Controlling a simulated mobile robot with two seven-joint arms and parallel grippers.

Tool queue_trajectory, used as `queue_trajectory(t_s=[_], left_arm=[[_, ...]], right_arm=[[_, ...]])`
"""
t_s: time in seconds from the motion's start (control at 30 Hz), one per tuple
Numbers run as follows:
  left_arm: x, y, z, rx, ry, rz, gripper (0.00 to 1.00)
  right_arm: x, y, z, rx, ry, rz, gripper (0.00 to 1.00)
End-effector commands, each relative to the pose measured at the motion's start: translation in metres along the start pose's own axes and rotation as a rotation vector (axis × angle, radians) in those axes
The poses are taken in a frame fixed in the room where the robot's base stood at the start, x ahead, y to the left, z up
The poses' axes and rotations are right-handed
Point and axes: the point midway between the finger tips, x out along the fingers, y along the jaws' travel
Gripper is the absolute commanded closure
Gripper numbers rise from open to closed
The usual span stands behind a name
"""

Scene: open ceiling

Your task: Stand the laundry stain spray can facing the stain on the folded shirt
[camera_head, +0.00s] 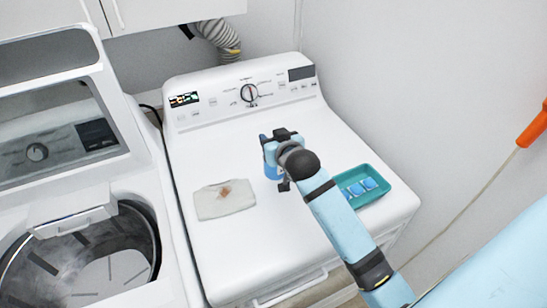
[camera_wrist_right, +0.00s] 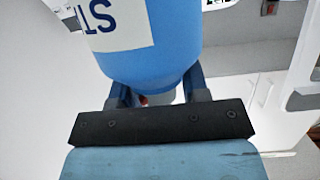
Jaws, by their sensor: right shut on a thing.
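The blue spray can (camera_wrist_right: 160,62) with a white label fills the top of the right wrist view. Part of its blue side also shows in the head view (camera_head: 271,168), mostly hidden behind my gripper. My right gripper (camera_head: 282,160) is shut on the can, over the white dryer top. I cannot tell whether the can touches the surface. The folded shirt (camera_head: 212,206) is off-white and lies flat on the dryer, to the left of the can. A brown stain (camera_head: 225,191) shows near its upper right part. My left gripper is not in view.
A teal tray (camera_head: 376,203) with several blue pieces sits at the dryer's right side. The dryer's control panel (camera_head: 245,92) is at the back. An open washer (camera_head: 150,222) stands to the left. The dryer top is clear around the shirt.

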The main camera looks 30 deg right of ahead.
Motion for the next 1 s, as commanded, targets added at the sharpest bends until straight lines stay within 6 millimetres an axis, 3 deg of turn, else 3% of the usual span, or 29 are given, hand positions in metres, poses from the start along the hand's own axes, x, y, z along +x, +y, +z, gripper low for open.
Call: queue_trajectory(t_s=[0.1,0.27,0.53,1.0], left_arm=[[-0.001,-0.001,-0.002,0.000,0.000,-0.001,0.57],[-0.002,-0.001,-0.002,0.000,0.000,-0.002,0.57],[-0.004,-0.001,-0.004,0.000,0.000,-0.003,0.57],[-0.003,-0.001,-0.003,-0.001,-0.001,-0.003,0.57]], right_arm=[[0.005,0.000,0.018,0.000,0.000,-0.001,1.00],[0.009,0.000,0.029,0.001,0.003,0.000,1.00],[0.020,0.000,0.064,0.001,0.001,0.000,1.00],[0.023,0.000,0.073,0.001,0.003,0.000,1.00]])
